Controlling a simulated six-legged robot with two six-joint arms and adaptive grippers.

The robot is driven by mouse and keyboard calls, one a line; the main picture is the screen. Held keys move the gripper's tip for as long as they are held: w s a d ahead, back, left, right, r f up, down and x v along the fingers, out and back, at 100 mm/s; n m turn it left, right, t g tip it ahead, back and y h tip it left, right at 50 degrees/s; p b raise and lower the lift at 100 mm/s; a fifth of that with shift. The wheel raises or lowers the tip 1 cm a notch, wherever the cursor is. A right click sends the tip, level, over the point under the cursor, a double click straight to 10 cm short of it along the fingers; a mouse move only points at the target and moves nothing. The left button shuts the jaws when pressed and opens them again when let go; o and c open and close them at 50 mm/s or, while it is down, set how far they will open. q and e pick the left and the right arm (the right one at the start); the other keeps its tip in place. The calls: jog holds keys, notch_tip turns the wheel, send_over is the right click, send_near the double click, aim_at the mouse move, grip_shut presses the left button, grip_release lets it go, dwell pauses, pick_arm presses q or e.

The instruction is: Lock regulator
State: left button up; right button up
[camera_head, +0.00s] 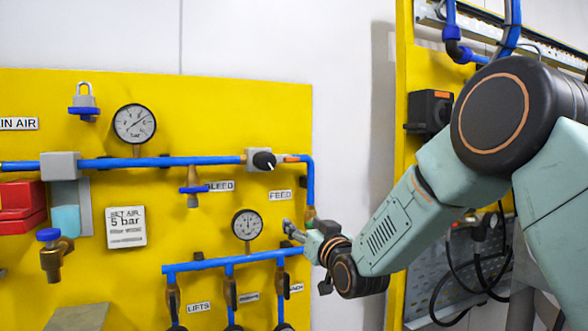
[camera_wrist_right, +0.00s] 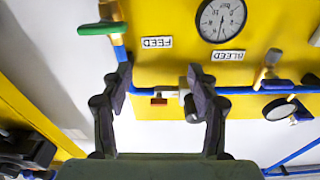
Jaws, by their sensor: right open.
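A grey block with a black knob (camera_head: 264,160) sits on the blue main pipe, right of the BLEED label. Another grey block (camera_head: 60,166) with a light-blue bowl (camera_head: 66,219) sits on the same pipe at the left; I cannot tell which is the regulator. A grey padlock (camera_head: 86,100) hangs shackle-up at a blue holder (camera_head: 84,111). My right gripper (camera_head: 291,233) is near the FEED pipe, below the knob. In the upside-down wrist view, the right gripper (camera_wrist_right: 160,88) is open and empty, its fingers flanking a red piece (camera_wrist_right: 158,101) on the pipe. My left gripper is out of view.
A small gauge (camera_head: 247,225) and a lower blue manifold (camera_head: 215,264) are close to the gripper. A valve with a green handle (camera_wrist_right: 108,28) is beside the left finger in the wrist view. White wall (camera_head: 350,120) lies between the two yellow panels.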

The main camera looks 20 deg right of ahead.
aim_at(293, 160)
notch_tip(293, 160, up, 11)
jog(key=w+d+n+t, duration=0.1)
jog(key=t, duration=0.2)
jog(key=shift+t, duration=0.3)
jog(key=p+x, duration=0.2)
jog(key=x, duration=0.5)
jog(key=shift+w+r, duration=0.1)
jog(key=shift+w, duration=0.5)
jog(key=shift+s+a, duration=0.1)
jog(key=shift+r, duration=0.1)
jog(key=shift+c, duration=0.6)
jog(key=c, duration=1)
